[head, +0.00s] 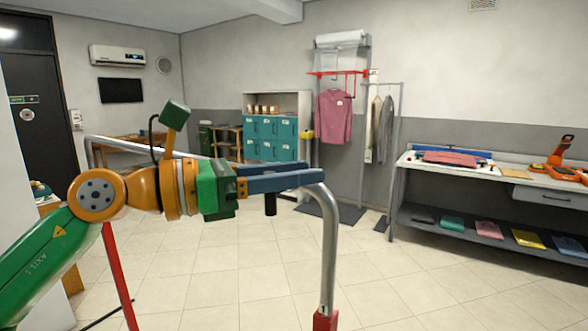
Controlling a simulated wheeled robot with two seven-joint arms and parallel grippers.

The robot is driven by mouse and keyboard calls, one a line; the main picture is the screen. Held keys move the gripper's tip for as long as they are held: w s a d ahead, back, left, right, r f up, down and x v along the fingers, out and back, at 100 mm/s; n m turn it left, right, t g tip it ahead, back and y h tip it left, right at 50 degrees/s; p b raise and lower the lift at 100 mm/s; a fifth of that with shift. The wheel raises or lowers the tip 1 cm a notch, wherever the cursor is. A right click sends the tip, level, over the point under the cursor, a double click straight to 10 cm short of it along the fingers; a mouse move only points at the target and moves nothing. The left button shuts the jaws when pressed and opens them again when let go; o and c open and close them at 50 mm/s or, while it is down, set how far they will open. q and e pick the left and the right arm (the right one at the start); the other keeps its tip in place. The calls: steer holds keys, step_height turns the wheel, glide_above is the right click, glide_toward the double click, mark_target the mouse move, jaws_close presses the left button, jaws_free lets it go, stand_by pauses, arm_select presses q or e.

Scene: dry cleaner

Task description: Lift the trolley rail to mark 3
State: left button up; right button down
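The trolley rail (328,245) is a bent silver tube. Its near right leg drops into a red sleeve (325,321), with a small mark "1" just above the sleeve. The rail's far left corner (92,143) shows behind my arm, and a red post (117,275) stands below it. My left gripper (310,176) has blue fingers lying along the top of the rail by its right bend. The fingers and arm hide part of the top bar, and whether they grip it is unclear. Marks 2 and 3 are not visible. My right gripper is out of view.
A workbench (480,172) with a lower shelf of folded items stands at the right. Teal lockers (272,138) and a garment rack with a pink shirt (334,116) stand at the back. The tiled floor (430,290) between is clear.

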arm_select(q)
steer(key=shift+a, duration=0.1)
jaws_close()
stand_by(1.1)
